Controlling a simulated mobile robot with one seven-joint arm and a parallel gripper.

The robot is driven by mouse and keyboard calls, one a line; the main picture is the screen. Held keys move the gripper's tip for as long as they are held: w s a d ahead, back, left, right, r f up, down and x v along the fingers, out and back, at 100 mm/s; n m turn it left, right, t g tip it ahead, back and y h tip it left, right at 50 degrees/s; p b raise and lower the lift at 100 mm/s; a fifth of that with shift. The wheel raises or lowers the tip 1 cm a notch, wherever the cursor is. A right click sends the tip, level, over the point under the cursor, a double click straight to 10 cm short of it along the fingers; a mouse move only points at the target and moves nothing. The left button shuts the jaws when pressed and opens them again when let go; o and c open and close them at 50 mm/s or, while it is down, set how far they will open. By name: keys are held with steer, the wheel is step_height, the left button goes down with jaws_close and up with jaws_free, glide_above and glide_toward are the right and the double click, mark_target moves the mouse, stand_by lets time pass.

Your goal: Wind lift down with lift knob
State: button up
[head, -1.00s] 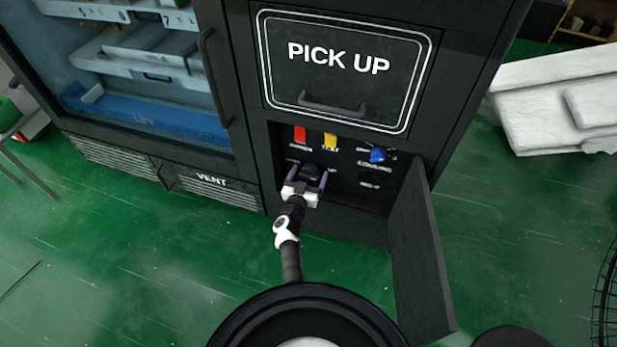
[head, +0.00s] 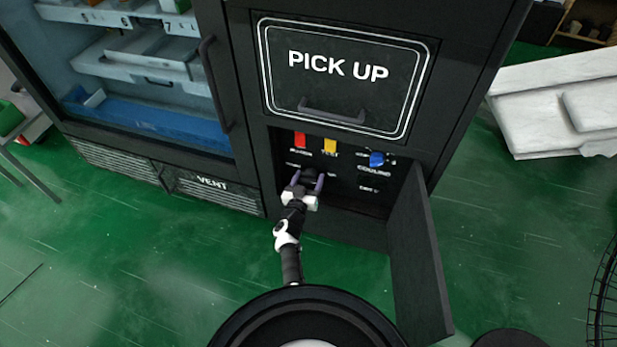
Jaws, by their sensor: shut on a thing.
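The dark lift knob (head: 309,175) sits in the open control recess at the lower part of the black vending machine, below the red switch (head: 300,139). My gripper (head: 306,184) reaches in from below, with its purple fingers on either side of the knob, shut on it. The fingers hide part of the knob, and its turn angle cannot be read. The lift (head: 130,125) may be the blue tray behind the glass at the left; I cannot tell for sure.
A yellow switch (head: 330,146) and a blue knob (head: 376,159) are beside the red switch. The recess's open door (head: 418,255) stands out at the right of my arm. The pick-up hatch (head: 345,75) is above. Green floor is free to the left.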

steer(key=n+p, duration=0.2)
steer(key=shift+a+r+n, duration=0.1)
steer(key=shift+r+n, duration=0.05)
steer(key=shift+n, duration=0.25)
steer(key=n+p, duration=0.2)
steer(key=n, duration=0.2)
steer(key=shift+a, duration=0.1)
steer(key=n, duration=0.1)
steer(key=n+p, duration=0.1)
steer(key=n, duration=0.2)
steer(key=shift+f+n, duration=0.3)
steer(key=shift+n, duration=0.1)
steer(key=shift+f+n+p, duration=0.1)
steer(key=shift+n+p, duration=0.25)
steer(key=shift+n, duration=1.45)
steer(key=o, duration=1)
steer(key=shift+c, duration=0.2)
